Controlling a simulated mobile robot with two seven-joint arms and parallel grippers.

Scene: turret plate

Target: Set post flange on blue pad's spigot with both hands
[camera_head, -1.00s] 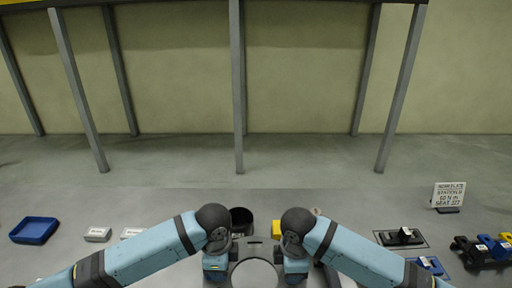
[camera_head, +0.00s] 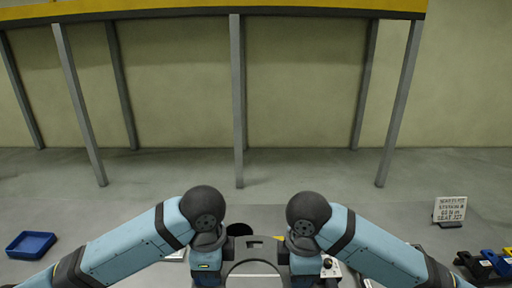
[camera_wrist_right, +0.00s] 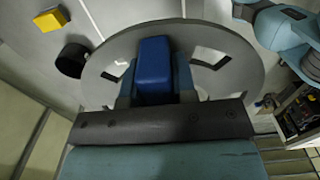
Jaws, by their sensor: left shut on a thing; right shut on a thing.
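A grey round plate, which I take for the post flange (camera_head: 254,246), shows at the bottom centre of the head view, partly cut off. In the right wrist view the flange (camera_wrist_right: 104,72) is a wide disc with cut-outs. My left gripper (camera_head: 207,266) is at its left side and my right gripper (camera_head: 303,268) at its right side, both shut on it. In the right wrist view my right gripper's light-blue fingers stand either side of a blue block (camera_wrist_right: 153,70) on the disc. I cannot make out the blue pad or its spigot.
A black round cup (camera_head: 240,229) stands behind the flange; a yellow block (camera_wrist_right: 51,19) lies near it in the right wrist view. A blue tray (camera_head: 31,245) is at far left. A sign (camera_head: 450,210) and blue, yellow and black parts (camera_head: 490,262) are at right.

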